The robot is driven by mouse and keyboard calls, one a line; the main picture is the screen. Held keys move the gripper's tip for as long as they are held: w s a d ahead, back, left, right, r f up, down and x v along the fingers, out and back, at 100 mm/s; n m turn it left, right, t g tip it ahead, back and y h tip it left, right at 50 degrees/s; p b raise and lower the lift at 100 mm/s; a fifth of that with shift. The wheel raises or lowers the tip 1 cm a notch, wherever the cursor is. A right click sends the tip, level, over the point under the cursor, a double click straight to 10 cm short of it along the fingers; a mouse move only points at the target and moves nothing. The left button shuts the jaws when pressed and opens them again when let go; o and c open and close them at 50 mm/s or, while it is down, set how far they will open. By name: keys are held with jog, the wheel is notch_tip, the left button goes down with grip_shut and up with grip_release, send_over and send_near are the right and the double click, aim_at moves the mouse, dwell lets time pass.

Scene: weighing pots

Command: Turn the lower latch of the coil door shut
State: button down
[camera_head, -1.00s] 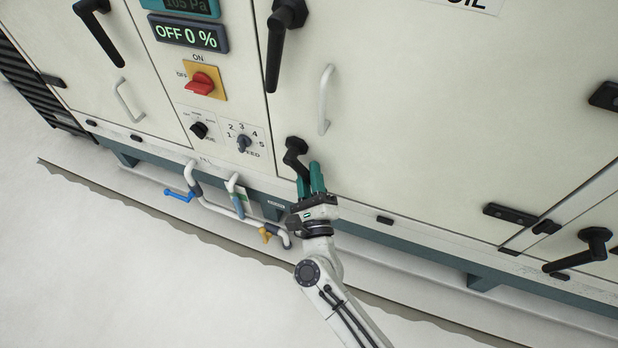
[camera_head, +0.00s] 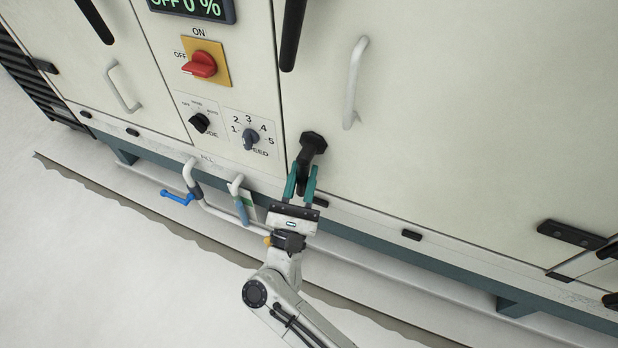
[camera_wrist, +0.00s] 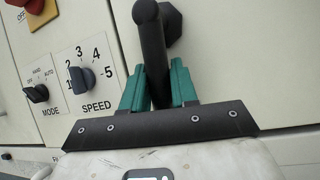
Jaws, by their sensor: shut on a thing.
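The lower latch (camera_head: 312,145) is a black lever handle near the bottom left corner of the large cream coil door (camera_head: 450,110). Its arm hangs down from its pivot. My gripper (camera_head: 302,182) has green fingers, one on each side of the lever's lower end, and is shut on it. In the wrist view the black lever (camera_wrist: 153,55) runs down between the two green fingers of my gripper (camera_wrist: 158,85). The lever's tip is hidden behind the gripper's dark plate. The upper latch (camera_head: 291,35) shows only in part at the top of the head view.
A white door handle (camera_head: 355,80) stands out above right of the latch. Left are the speed knob (camera_head: 250,139), mode knob (camera_head: 199,122) and red switch (camera_head: 200,64). Pipes with a blue valve lever (camera_head: 177,198) run low at left. The floor in front is clear.

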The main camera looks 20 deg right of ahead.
jog(key=shift+w+a+m+g+h, duration=0.15)
jog(key=shift+m+g+h, duration=0.2)
jog(key=shift+m, duration=0.3)
jog(key=shift+w+a+m+g+h, duration=0.1)
jog(key=shift+a+m+g+h, duration=0.05)
jog(key=shift+m+h, duration=0.4)
jog(key=c, duration=1.2)
grip_release()
jog(key=shift+c, duration=0.2)
jog(key=shift+a, duration=0.1)
jog(key=v, duration=1)
jog(key=shift+s+f+p, duration=0.25)
jog(key=shift+p, duration=0.05)
jog(key=shift+a, duration=0.15)
